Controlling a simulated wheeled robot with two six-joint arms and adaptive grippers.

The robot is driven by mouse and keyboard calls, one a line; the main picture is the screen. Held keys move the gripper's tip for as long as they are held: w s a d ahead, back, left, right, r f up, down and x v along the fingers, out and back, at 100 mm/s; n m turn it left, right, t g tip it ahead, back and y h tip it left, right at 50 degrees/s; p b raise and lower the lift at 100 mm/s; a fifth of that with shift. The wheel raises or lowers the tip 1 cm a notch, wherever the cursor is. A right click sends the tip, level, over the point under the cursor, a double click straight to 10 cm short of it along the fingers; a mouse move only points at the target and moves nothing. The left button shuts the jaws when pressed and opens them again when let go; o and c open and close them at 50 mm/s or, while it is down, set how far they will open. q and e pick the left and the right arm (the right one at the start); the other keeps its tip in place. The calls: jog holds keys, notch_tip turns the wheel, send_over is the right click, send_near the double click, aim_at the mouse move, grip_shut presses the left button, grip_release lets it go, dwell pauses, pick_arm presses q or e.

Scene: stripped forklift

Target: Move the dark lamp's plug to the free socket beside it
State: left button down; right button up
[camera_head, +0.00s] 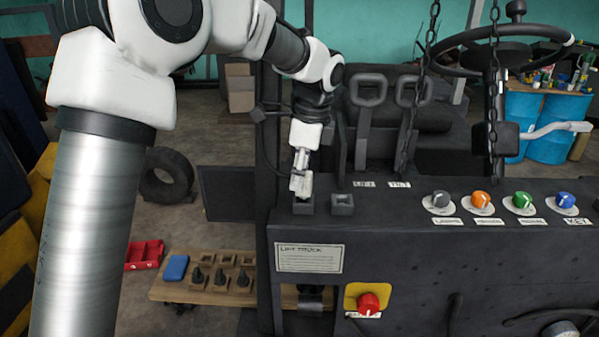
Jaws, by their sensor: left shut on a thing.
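My left gripper (301,184) points down over the left square socket (303,206) at the left end of the dark console. It is shut on what I take to be the lamp's plug, which its fingers mostly hide. I cannot tell whether the plug sits in the socket or just above it. The right square socket (342,204) stands just beside it, open at the top and empty. I cannot make out the dark lamp. My right gripper is not in view.
Two lift and tilt levers (368,110) and a hanging chain (413,120) stand behind the sockets. Several coloured knobs (481,200) line the console (400,235) to the right. A red button (368,303) sits on its front. A low wooden bench (205,292) stands lower left.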

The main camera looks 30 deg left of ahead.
pick_arm(q)
jog(key=shift+f, duration=0.5)
dwell(0.4)
jog(key=c, duration=0.7)
grip_release()
jog(key=shift+c, duration=0.2)
jog(key=r, duration=0.5)
jog(key=d+r, duration=0.1)
jog(key=r, duration=0.1)
jog(key=shift+w+d+r, duration=0.1)
jog(key=shift+w+r, duration=0.1)
jog(key=shift+r, duration=0.05)
jog(key=shift+f, duration=0.15)
